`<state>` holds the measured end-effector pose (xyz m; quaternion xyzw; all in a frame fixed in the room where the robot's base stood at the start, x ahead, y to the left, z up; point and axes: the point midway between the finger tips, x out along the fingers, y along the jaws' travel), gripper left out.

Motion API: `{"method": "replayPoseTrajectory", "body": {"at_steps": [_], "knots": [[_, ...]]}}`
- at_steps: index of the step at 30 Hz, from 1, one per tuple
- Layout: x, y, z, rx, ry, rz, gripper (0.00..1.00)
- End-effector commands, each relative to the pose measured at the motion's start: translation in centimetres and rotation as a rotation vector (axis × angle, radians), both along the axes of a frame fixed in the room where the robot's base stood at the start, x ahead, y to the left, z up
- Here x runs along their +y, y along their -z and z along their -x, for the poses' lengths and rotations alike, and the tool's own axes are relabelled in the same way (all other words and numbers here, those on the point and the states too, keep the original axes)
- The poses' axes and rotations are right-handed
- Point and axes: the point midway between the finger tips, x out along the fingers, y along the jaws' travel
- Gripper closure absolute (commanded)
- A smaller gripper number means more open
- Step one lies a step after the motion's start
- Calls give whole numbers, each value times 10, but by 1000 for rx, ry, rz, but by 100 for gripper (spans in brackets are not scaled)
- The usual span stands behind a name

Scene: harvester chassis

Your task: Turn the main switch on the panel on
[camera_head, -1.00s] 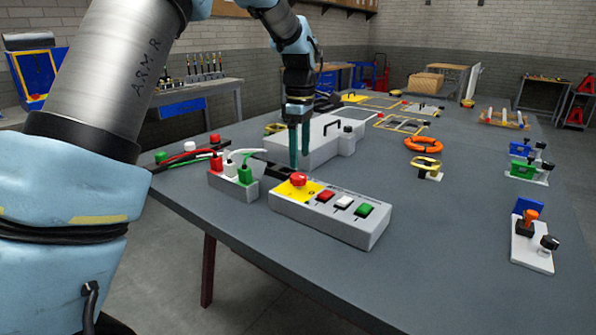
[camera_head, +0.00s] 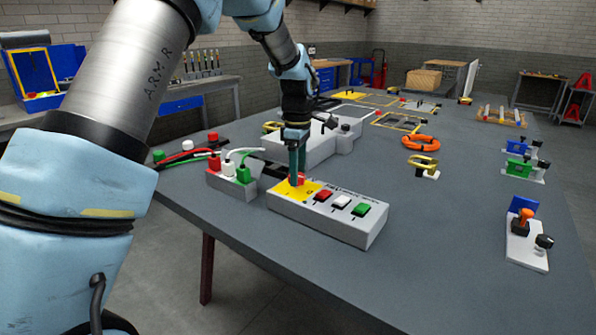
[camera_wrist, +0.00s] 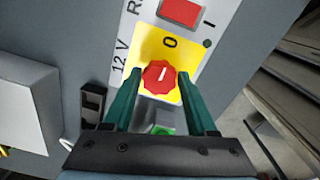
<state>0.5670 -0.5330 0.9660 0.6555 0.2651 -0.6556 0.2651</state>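The panel (camera_head: 330,221) is a grey box on the table with a yellow patch at its left end. The main switch is a red knob (camera_wrist: 158,76) on that patch; its white mark points toward the "0" in the wrist view. In the head view the knob (camera_head: 300,179) is partly hidden by my gripper. My gripper (camera_wrist: 158,92) has its two green fingers apart, one on each side of the knob, with gaps visible. It also shows over the panel's left end in the head view (camera_head: 296,182).
Red, white and green buttons (camera_head: 341,201) sit along the panel to the right. A socket block (camera_head: 232,183) with red, white and green plugs stands close on the left. A large grey box (camera_head: 330,150) is behind.

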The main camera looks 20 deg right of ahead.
Motion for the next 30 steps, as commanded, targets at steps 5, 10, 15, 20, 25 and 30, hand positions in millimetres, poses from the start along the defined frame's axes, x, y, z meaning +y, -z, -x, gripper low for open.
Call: {"method": "replayPoseTrajectory", "body": {"at_steps": [5,10,15,20,25,30], "knots": [[0,0,0,0,0,0,64],[0,0,0,0,0,0,83],[0,0,0,1,0,-1,100],[0,0,0,1,9,-1,100],[0,-1,0,1,55,-1,100],[1,-1,0,1,154,-1,100]]}}
